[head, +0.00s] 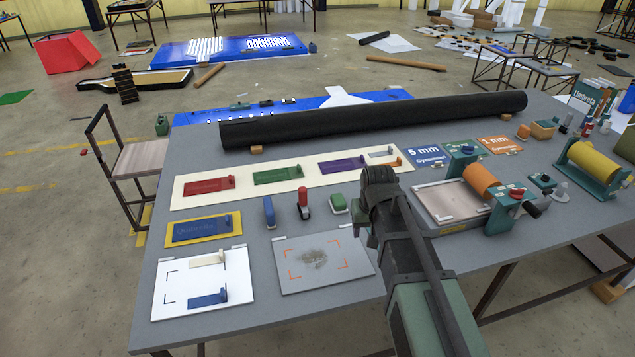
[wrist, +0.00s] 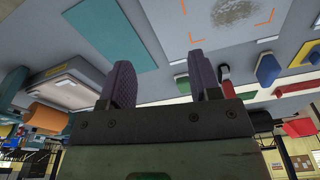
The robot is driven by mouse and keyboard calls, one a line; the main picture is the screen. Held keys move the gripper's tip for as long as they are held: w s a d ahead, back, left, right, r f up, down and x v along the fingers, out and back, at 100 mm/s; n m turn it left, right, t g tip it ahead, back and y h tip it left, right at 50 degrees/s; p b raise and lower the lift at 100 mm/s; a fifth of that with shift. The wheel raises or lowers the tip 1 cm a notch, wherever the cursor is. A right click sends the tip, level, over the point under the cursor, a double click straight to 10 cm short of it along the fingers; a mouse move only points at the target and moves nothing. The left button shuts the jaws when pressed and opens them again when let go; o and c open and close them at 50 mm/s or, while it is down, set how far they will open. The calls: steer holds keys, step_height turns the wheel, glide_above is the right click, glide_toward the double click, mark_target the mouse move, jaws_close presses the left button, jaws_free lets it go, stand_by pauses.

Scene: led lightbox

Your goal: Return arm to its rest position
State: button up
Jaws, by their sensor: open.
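My arm reaches from the bottom of the head view over the grey table (head: 330,322). Its end hides my gripper's fingers there. In the wrist view my gripper (wrist: 160,85) shows two purple ridged fingers, spread apart with nothing between them. The wrist picture shows the table upside down, with a grey plate with orange corner marks (wrist: 225,35) beyond the fingers. In the head view that grey plate (head: 350,282), with a dark smudge on it, lies left of my arm.
A long black roll (head: 375,117) lies across the table's back. A cream board (head: 240,192) with coloured blocks is left. A white board (head: 180,300) sits front left. A press with an orange roller (head: 481,180) stands right of my arm, close by.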

steer(key=s+d, duration=0.2)
steer(key=s, duration=0.5)
steer(key=s+d+m+g, duration=0.1)
steer(key=s+d, duration=0.2)
steer(key=s, duration=0.3)
steer(key=shift+s+d, duration=0.3)
steer(key=shift+s, duration=0.1)
step_height(320, 180, down, 6)
steer(key=b, duration=0.5)
steer(key=shift+r+b, duration=0.15)
steer(key=shift+b, duration=0.15)
